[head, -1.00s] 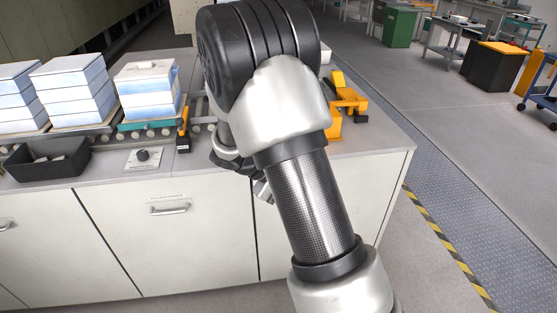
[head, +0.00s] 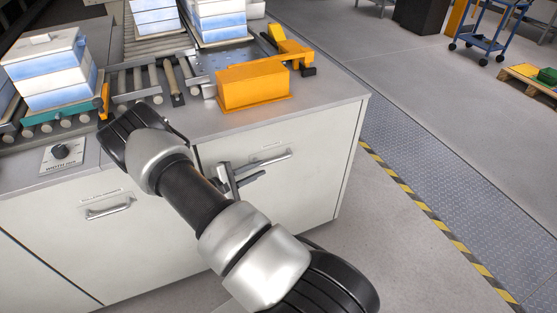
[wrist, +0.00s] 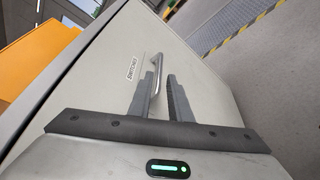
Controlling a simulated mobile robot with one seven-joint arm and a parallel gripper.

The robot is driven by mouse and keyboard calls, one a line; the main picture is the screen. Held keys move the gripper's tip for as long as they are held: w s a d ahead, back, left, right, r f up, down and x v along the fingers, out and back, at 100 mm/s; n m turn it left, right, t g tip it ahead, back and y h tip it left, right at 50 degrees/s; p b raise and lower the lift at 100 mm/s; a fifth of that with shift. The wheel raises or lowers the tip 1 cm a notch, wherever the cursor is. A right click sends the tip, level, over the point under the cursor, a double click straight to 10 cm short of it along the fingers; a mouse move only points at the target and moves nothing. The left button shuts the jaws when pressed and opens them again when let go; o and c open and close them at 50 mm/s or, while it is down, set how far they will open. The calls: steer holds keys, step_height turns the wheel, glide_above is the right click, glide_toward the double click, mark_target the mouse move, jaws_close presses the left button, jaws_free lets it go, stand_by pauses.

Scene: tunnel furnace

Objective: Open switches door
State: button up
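The switches door (head: 300,189) is a pale panel at the right of the cabinet front, and it looks shut. Its metal bar handle (head: 276,157) sits near the top edge, under a small label. My gripper (head: 240,180) is at the left end of this handle. In the wrist view the label on the door (wrist: 132,68) reads as switches. There the gripper's two fingers (wrist: 162,92) are apart, and the handle (wrist: 158,66) shows in the gap between them, nearer the left finger. I cannot tell whether the fingers touch it or how deep it sits.
Another cabinet door (head: 60,235) with its own handle (head: 108,207) is to the left. Above are the worktop (head: 205,135), a knob box (head: 62,155), rollers with stacked blocks (head: 55,70) and an orange device (head: 252,88). Floor right of the cabinet is clear.

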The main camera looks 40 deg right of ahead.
mark_target(276, 161)
steer(key=x, duration=1.1)
steer(key=shift+b, duration=0.3)
jaws_close()
